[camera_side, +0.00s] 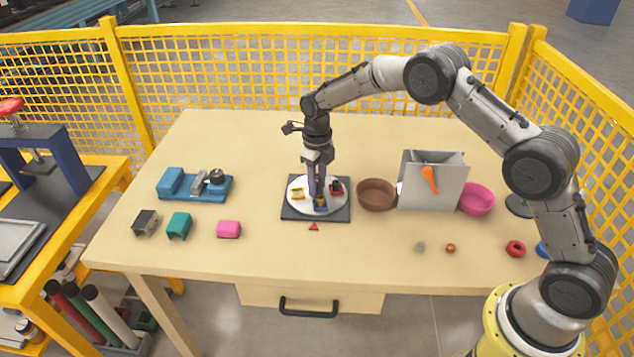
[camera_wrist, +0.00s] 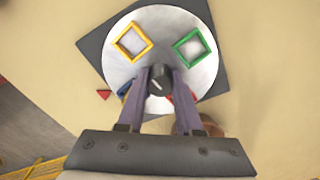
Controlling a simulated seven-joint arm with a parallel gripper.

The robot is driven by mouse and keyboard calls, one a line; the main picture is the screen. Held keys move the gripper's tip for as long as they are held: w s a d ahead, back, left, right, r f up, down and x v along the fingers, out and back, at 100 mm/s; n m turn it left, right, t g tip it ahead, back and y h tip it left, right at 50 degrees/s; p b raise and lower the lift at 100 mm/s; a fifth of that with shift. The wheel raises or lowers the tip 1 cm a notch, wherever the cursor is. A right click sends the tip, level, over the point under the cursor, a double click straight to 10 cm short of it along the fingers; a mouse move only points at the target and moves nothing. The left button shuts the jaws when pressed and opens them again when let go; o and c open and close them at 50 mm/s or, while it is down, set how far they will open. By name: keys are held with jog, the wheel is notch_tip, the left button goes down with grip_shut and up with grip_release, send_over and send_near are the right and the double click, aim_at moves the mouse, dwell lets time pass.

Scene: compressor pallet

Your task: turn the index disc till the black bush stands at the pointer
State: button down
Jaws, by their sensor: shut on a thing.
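The white index disc (camera_side: 303,207) lies on a dark square plate (camera_side: 287,213). Coloured square frames sit on it: yellow (camera_side: 298,193) at left, blue (camera_side: 320,209) at front, red (camera_side: 337,192) at right. A green frame (camera_wrist: 195,47) shows in the wrist view. A dark piece (camera_side: 335,185), perhaps the black bush, stands in the red frame. A brownish piece stands in the blue frame. The red pointer (camera_side: 314,227) lies in front, nearest the blue frame; it also shows in the wrist view (camera_wrist: 104,95). My gripper (camera_wrist: 160,80) is shut on the black centre knob (camera_wrist: 159,80).
A brown bowl (camera_side: 376,194) stands close right of the plate, then a grey bin (camera_side: 430,190) with an orange item and a pink bowl (camera_side: 477,199). A blue fixture (camera_side: 195,187) and several small blocks stand left.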

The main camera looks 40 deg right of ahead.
jog(key=shift+r, duration=0.15)
jog(key=c, duration=0.6)
grip_release()
jog(key=shift+o, duration=0.2)
notch_tip(320, 180, up, 14)
